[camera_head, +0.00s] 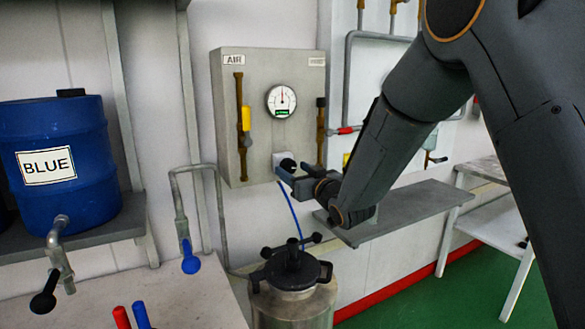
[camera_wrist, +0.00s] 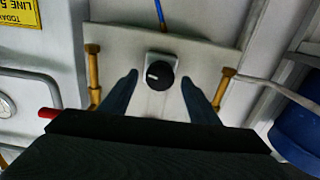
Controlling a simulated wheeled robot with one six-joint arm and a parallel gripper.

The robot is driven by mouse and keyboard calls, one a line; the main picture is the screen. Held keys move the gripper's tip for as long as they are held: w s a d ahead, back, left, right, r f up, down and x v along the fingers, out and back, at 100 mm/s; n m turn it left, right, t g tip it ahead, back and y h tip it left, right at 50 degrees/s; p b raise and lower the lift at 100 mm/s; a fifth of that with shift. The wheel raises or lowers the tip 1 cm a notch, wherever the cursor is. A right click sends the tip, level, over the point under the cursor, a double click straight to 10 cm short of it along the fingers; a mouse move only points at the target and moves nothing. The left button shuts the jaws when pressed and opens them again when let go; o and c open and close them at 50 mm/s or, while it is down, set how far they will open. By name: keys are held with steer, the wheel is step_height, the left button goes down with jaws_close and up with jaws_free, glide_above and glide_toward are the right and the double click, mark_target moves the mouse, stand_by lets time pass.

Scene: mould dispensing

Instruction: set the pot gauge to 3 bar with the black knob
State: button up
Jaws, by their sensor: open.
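The black knob (camera_head: 288,165) sits low on the grey AIR panel (camera_head: 230,100). In the wrist view the knob (camera_wrist: 160,74) has a white mark on its left side and lies between my fingers, with a gap on both sides. My gripper (camera_head: 284,178) is open at the knob, and its fingers also show in the wrist view (camera_wrist: 160,78). Whether the tips reach past the knob's face is unclear. The round white gauge (camera_head: 281,100) is above the knob; its reddish needle points about straight up, and its numbers are too small to read.
A yellow-handled valve (camera_head: 246,118) on a brass pipe is left of the gauge; another brass pipe (camera_head: 321,130) is right. A lidded pot (camera_head: 290,280) stands below, with a blue hose (camera_head: 291,210) above it. A grey shelf (camera_head: 400,210) runs under my arm. A blue drum (camera_head: 60,160) stands left.

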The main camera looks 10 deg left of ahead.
steer(key=shift+w+a, duration=0.4)
steer(key=shift+w, duration=0.05)
steer(key=c, duration=1)
steer(key=n+b, duration=0.2)
steer(key=b, duration=0.1)
steer(key=shift+f+n, duration=0.2)
steer(key=shift+n, duration=0.1)
steer(key=shift+c, duration=0.2)
steer(key=shift+r+n+b, duration=0.1)
steer(key=shift+n+b, duration=0.95)
steer(key=shift+n, duration=0.15)
steer(key=o, duration=1)
steer(key=shift+o, duration=0.2)
